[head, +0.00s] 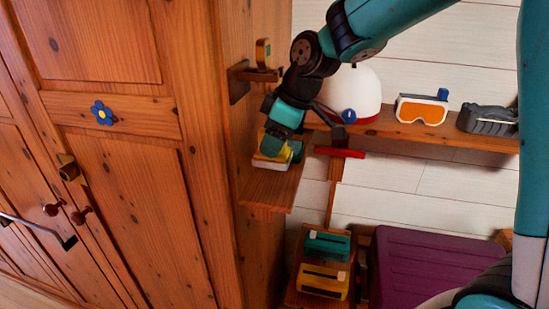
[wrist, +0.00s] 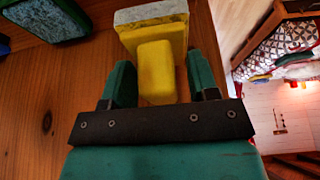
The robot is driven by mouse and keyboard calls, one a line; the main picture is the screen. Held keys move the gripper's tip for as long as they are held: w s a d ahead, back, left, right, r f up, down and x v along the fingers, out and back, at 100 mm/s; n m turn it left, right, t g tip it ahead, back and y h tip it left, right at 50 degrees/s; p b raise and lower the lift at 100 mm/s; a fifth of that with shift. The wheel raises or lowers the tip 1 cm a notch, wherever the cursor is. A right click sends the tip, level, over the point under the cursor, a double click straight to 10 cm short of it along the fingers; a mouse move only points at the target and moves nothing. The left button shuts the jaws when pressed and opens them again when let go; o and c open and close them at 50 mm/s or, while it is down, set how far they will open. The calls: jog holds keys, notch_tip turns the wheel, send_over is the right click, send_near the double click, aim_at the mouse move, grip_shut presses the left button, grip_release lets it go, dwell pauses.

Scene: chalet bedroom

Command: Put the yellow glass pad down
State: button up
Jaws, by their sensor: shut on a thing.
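The yellow glass pad (head: 268,153), a yellow block with a pale grey face, is at the small wooden shelf (head: 270,190) beside the wardrobe. In the wrist view the yellow pad (wrist: 156,65) sits between the teal fingers of my gripper (wrist: 160,85), which is shut on it. In the head view my gripper (head: 276,140) comes down from above and partly hides the pad. The pale face is low, close to the shelf board; I cannot tell whether it touches. A green pad (head: 297,150) is just right of it, also in the wrist view (wrist: 45,15) at upper left.
A wooden wardrobe (head: 130,190) stands at left. A white helmet (head: 358,92), orange goggles (head: 421,111) and a dark object (head: 487,120) are on the back shelf. A red bar (head: 340,152) juts out nearby. Below are teal and yellow slotted boxes (head: 322,280) and a purple chest (head: 430,265). The shelf's front part is bare.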

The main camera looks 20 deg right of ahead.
aim_at(282, 152)
notch_tip(282, 152, down, 6)
jog(key=shift+s+d+r+p, duration=0.15)
jog(key=shift+r+p, duration=0.1)
jog(key=shift+p, duration=0.45)
jog(key=shift+a+f+p, duration=0.2)
jog(key=shift+f+p, duration=0.35)
jog(key=shift+f, duration=0.15)
jog(key=shift+f+b, duration=0.15)
jog(key=shift+b, duration=0.15)
jog(key=o, duration=0.8)
jog(key=shift+o, duration=0.2)
